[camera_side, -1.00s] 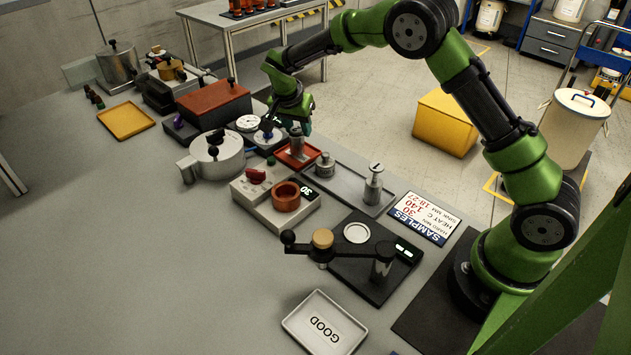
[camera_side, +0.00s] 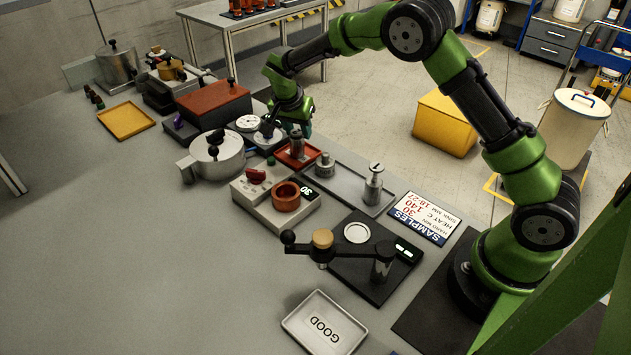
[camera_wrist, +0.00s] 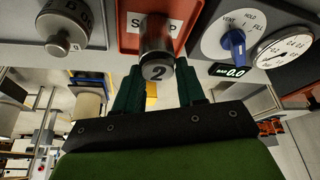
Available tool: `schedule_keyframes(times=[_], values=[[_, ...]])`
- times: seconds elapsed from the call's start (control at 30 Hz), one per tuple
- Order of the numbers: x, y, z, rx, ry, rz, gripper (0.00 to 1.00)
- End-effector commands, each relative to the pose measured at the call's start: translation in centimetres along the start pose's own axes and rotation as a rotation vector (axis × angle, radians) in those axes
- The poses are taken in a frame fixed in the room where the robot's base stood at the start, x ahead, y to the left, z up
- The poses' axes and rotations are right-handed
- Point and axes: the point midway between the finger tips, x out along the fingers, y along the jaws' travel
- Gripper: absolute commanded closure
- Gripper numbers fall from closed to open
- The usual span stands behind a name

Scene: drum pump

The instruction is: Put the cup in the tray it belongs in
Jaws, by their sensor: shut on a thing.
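A grey metal cylinder marked 2, apparently the cup, shows in the wrist view (camera_wrist: 156,42) and in the side view (camera_side: 297,146). My gripper (camera_wrist: 158,82) is shut on it, a green finger on each side; the side view shows the gripper (camera_side: 297,127) above it. The cylinder is at a small red tray (camera_side: 285,160), whose label in the wrist view (camera_wrist: 130,38) is partly hidden behind the cylinder. I cannot tell whether it touches the tray floor. A white tray marked GOOD (camera_side: 292,323) lies empty at the front.
A grey tray (camera_side: 343,184) with two metal pieces is right of the red tray. A heater with an orange ring (camera_side: 286,197), a silver pot (camera_side: 217,157) and a dial unit (camera_side: 248,123) stand close by.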

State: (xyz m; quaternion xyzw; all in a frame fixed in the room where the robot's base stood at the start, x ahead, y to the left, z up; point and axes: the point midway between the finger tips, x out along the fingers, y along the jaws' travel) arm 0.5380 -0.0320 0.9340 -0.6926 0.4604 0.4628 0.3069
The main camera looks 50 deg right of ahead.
Motion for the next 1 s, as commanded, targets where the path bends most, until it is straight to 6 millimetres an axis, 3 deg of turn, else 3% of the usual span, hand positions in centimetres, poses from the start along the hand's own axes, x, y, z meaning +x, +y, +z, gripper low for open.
schedule_keyframes(times=[0.47, 0.5, 0.7, 0.9, 1.0], values=[[0.08, -0.03, 0.04, 0.0, 0.0, -0.001, 0.98], [0.07, -0.03, 0.04, 0.0, 0.0, -0.001, 0.59], [0.08, -0.02, 0.05, 0.0, 0.0, -0.001, 0.31], [0.13, 0.01, 0.1, 0.0, -0.001, 0.001, 0.29], [0.13, 0.01, 0.1, 0.0, -0.001, 0.001, 0.14]])
